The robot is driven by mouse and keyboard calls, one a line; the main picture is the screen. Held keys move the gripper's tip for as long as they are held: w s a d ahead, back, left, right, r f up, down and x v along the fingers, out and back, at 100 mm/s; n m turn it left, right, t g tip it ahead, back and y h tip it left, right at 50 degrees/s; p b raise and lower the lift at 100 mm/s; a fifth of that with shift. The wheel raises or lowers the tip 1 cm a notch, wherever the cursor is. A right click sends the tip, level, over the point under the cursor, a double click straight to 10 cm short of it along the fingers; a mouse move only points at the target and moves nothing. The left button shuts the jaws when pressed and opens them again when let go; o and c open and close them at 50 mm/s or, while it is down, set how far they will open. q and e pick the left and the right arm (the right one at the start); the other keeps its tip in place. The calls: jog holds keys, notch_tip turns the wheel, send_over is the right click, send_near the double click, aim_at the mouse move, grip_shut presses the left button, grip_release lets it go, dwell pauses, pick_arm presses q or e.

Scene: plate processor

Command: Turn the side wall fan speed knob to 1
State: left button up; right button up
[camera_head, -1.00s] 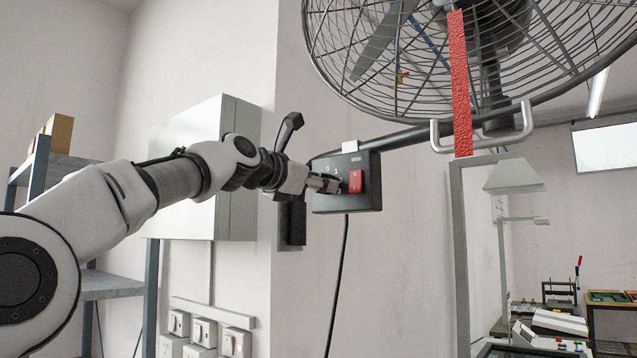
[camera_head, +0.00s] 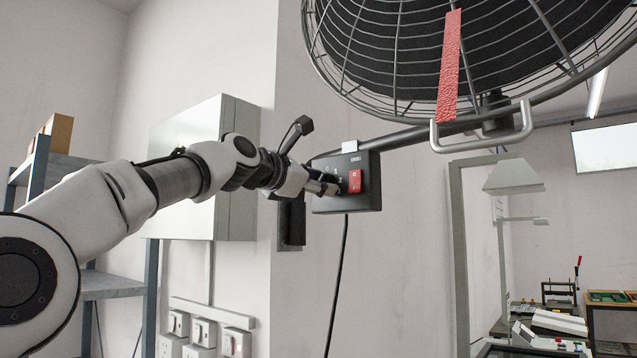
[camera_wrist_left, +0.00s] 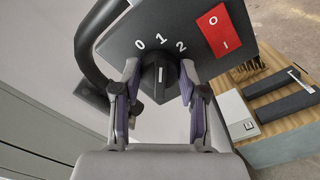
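The black fan control box (camera_head: 366,196) is on the wall at the centre of the head view. In the left wrist view, its face (camera_wrist_left: 205,62) carries the marks 0, 1 and 2 and a red switch (camera_wrist_left: 218,30). The black speed knob (camera_wrist_left: 160,78) sits below the numbers, its pale mark pointing up towards 1. My left gripper (camera_wrist_left: 160,92) has its fingers apart, one on each side of the knob; small gaps seem to show, but contact is hard to judge. In the head view my left gripper (camera_head: 333,187) covers most of the knob. My right gripper is not in view.
The caged fan (camera_head: 440,50) is above the box, with a red strip (camera_head: 449,65) and a bent metal handle (camera_head: 482,143) in front. A grey cabinet (camera_head: 195,170) and shelves stand left. A black cable (camera_head: 338,285) hangs below the box.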

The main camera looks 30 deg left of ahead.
pick_arm(q)
jog(key=o, duration=0.3)
